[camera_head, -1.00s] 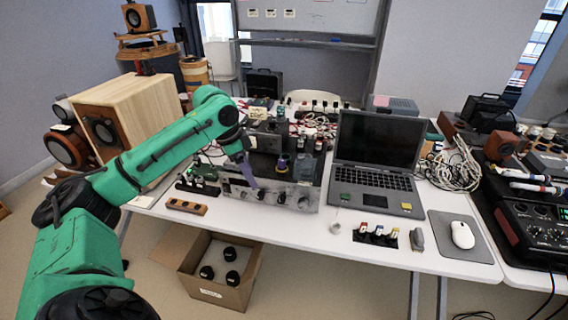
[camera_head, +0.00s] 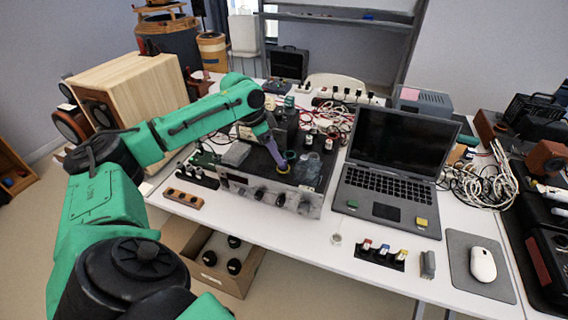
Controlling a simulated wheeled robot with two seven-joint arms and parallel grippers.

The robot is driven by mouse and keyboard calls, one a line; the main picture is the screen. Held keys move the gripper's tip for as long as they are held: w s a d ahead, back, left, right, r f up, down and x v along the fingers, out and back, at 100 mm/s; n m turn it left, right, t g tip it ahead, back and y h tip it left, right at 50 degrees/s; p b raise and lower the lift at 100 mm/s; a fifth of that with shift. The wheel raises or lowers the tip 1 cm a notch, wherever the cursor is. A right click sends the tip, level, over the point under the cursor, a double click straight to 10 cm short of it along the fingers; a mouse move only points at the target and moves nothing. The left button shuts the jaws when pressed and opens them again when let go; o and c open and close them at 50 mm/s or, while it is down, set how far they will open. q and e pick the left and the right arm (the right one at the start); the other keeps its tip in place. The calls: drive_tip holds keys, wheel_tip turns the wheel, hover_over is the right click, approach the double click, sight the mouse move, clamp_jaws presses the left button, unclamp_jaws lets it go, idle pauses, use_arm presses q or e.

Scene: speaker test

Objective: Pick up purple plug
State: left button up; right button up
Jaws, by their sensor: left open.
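My left arm comes in from the left, and its purple-tinted gripper (camera_head: 279,163) points down over the top of the grey amplifier box (camera_head: 262,192). Whether the fingers touch anything is too small to tell. My right gripper is not in view.
A laptop (camera_head: 385,185) stands right of the amplifier. Clear glass-like pieces (camera_head: 308,166) are close right of the gripper. A wooden strip with knobs (camera_head: 183,198) lies front left. A wooden speaker (camera_head: 130,90) stands behind my arm. Tangled cables (camera_head: 490,185) lie far right.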

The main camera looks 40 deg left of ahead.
sight(283, 166)
use_arm(q)
drive_tip(key=p+x, duration=0.1)
drive_tip(key=x, duration=0.3)
drive_tip(key=shift+w, duration=0.1)
drive_tip(key=shift+f, duration=0.2)
drive_tip(key=shift+c, duration=1.2)
clamp_jaws()
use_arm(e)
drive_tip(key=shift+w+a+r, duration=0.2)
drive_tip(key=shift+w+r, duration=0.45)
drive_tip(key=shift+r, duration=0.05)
